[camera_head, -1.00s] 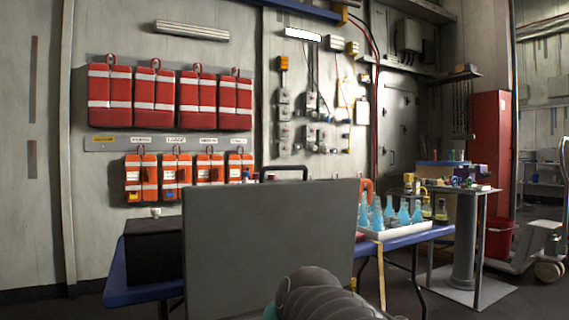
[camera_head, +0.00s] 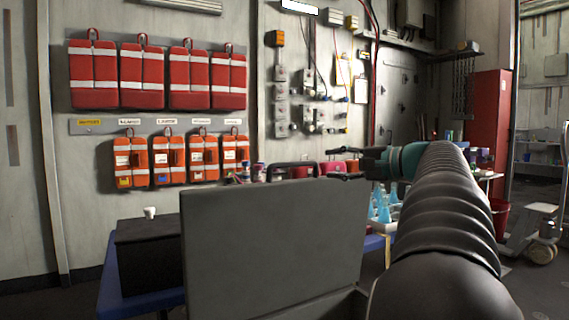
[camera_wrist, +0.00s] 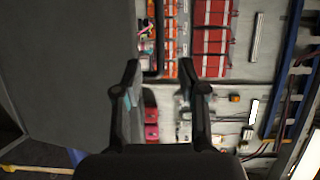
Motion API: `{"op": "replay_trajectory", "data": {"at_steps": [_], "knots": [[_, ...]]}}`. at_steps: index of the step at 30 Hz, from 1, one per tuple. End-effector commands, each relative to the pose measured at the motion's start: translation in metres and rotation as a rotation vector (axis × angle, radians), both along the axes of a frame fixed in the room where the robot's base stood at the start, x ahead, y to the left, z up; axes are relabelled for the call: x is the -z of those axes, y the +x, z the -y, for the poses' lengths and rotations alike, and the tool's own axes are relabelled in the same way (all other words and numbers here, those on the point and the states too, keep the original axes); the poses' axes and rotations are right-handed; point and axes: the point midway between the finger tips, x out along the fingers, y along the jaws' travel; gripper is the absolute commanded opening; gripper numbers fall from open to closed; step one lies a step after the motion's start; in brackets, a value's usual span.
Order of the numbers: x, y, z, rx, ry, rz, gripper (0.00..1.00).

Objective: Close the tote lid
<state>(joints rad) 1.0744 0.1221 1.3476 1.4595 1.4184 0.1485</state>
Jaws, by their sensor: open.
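The tote lid (camera_head: 270,245) is a flat dark grey panel standing upright in the middle of the head view. A bit of the tote's rim (camera_head: 350,305) shows at its lower right; the rest of the tote is out of frame or hidden. My gripper (camera_head: 338,164) is open and empty, just above the lid's top right corner in the picture, with its fingers pointing left. In the wrist view my gripper (camera_wrist: 160,68) has its fingers apart with nothing between them. The lid (camera_wrist: 65,70) fills the left of that view, beside the left finger; contact cannot be told.
A blue table (camera_head: 112,290) carries a black box (camera_head: 150,255) with a white cup (camera_head: 150,213) on it. Blue flasks (camera_head: 383,207) stand right of the lid, partly behind my arm. Red bags (camera_head: 120,75) hang on the wall.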

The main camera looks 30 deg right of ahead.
Motion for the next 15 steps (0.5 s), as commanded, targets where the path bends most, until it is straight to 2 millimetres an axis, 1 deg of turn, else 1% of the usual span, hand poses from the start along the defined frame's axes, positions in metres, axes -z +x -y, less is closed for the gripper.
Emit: {"op": "replay_trajectory", "data": {"at_steps": [5,15], "knots": [[0.003,0.026,-0.009,0.000,-0.001,-0.002,0.41],[0.009,0.086,-0.031,-0.002,-0.002,-0.003,0.41]]}}
